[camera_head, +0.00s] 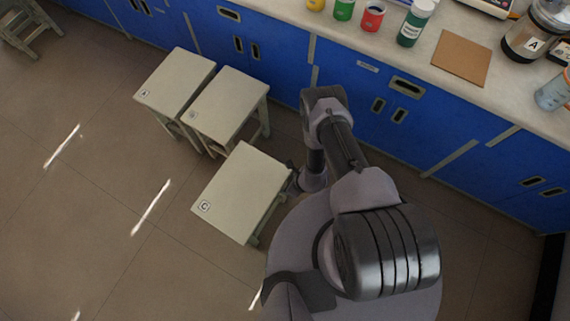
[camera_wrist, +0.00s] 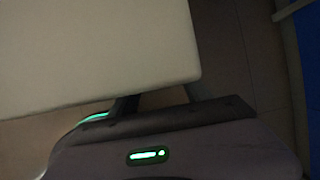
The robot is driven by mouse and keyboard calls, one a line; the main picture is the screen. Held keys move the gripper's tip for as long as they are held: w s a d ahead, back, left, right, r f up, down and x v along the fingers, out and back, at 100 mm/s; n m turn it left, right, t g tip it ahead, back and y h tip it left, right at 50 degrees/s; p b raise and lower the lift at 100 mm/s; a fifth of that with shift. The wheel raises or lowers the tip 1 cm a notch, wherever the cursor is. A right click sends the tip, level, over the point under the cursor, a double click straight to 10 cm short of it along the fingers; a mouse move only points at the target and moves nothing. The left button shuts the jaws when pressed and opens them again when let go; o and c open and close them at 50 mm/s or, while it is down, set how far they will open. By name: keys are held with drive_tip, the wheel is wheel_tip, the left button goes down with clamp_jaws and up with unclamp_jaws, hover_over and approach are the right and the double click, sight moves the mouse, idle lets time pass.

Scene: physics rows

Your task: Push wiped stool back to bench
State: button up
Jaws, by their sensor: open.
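The stool marked C (camera_head: 243,190) has a pale square seat and stands out on the floor, apart from the bench (camera_head: 280,62). Two similar stools stand side by side nearer the bench: one with a label that looks like A (camera_head: 177,78) and a middle one (camera_head: 228,102). In the wrist view a pale seat (camera_wrist: 90,50) fills the upper left. My open gripper (camera_wrist: 158,98) is at its near edge; contact is unclear.
Another stool (camera_head: 28,25) stands far left. The tiled floor (camera_head: 90,220) on the left is clear.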

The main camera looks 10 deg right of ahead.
drive_tip(key=b+x, duration=0.2)
drive_tip(key=x, duration=0.3)
clamp_jaws()
idle(1.4)
